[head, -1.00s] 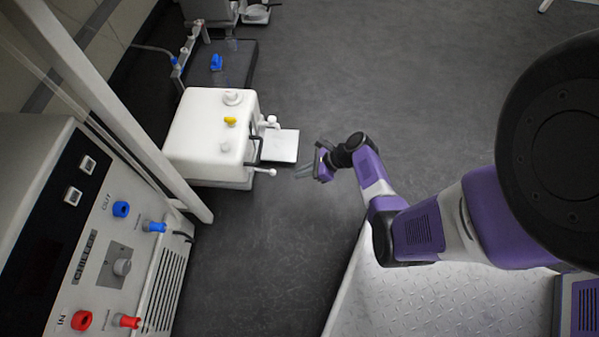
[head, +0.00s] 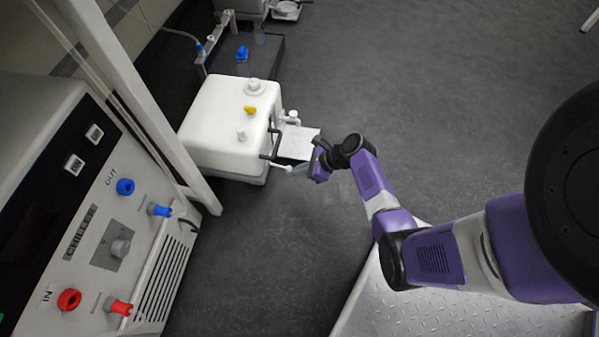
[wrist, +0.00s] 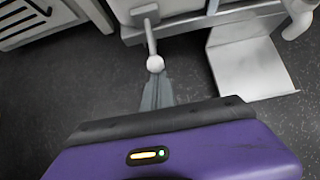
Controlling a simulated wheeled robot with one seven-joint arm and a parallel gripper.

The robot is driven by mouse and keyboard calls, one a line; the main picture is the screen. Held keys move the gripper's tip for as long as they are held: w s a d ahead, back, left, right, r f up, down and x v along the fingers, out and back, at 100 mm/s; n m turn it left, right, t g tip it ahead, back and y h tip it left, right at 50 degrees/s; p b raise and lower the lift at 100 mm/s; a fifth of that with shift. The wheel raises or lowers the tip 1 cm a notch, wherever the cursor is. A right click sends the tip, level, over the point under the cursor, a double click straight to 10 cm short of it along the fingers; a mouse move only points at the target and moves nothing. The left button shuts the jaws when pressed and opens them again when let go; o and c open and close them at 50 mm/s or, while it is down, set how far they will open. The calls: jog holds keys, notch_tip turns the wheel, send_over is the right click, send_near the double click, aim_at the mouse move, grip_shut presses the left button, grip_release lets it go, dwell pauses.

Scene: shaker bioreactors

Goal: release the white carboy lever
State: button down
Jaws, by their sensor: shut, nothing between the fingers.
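The white carboy (head: 226,122) stands at the left centre of the head view, with a yellow knob on top. Its white lever, tipped with a round knob (head: 289,168), sticks out from its front right side. The lever (wrist: 151,38) also shows at the top centre of the wrist view, ending in a white ball (wrist: 155,64). My gripper (head: 303,168) is just right of the lever's tip. In the wrist view its fingers (wrist: 157,92) are shut and empty, right at the ball; I cannot tell whether they touch it.
A flat plate (head: 299,143) juts out from the carboy's right side, beside my gripper. The chiller (head: 108,225) and a slanted post (head: 150,110) stand at the left.

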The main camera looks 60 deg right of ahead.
jog(key=shift+r, duration=0.15)
jog(key=shift+r+p, duration=0.2)
jog(key=shift+p, duration=0.85)
jog(key=shift+r+g+p, duration=0.4)
jog(key=shift+g+p, duration=0.2)
jog(key=shift+p, duration=0.6)
jog(key=r+g+p, duration=0.1)
jog(key=p, duration=0.2)
jog(key=r+g+h+p, duration=0.1)
jog(key=r+g+p, duration=0.1)
jog(key=p, duration=0.2)
jog(key=r+g+h+p, duration=0.1)
jog(key=g+p, duration=0.1)
jog(key=p, duration=0.2)
jog(key=shift+w+a+r, duration=0.1)
jog(key=shift+w+r, duration=0.15)
jog(key=shift+w, duration=0.1)
jog(key=shift+r+p, duration=0.85)
jog(key=shift+p, duration=0.05)
